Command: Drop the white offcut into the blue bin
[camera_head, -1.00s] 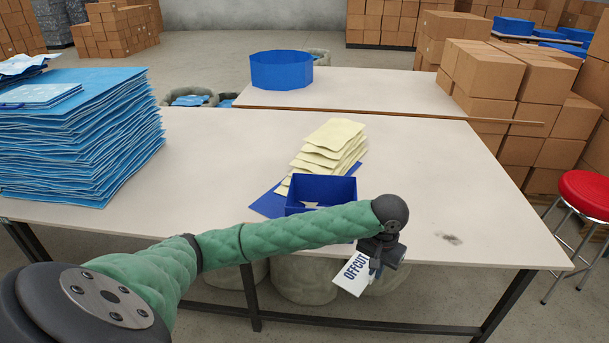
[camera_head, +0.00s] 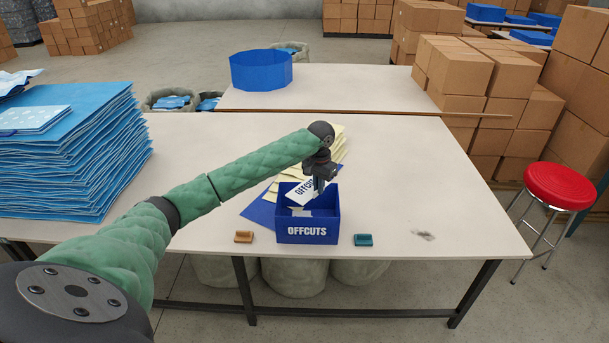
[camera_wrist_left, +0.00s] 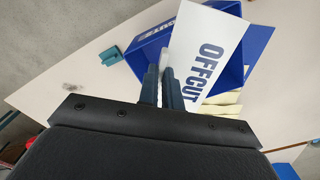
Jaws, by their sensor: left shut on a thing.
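The white offcut (camera_head: 302,191), a flat piece printed "OFFCUT", is held in my left gripper (camera_head: 319,186). It also shows large in the left wrist view (camera_wrist_left: 204,52), with the left gripper's fingers (camera_wrist_left: 162,88) shut on its edge. The blue bin (camera_head: 306,234), marked "OFFCUTS", stands on the table below the gripper. The offcut is tilted over the bin's opening; in the head view its lower end overlaps the opening, and I cannot tell how far inside it is. A pale piece shows inside the bin. My right gripper is not in view.
An orange block (camera_head: 243,237) and a teal block (camera_head: 363,240) lie on either side of the bin. Cream sheets (camera_head: 338,150) lie behind it. A tall blue stack (camera_head: 75,150) is on the left. The table's right part (camera_head: 410,180) is mostly clear.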

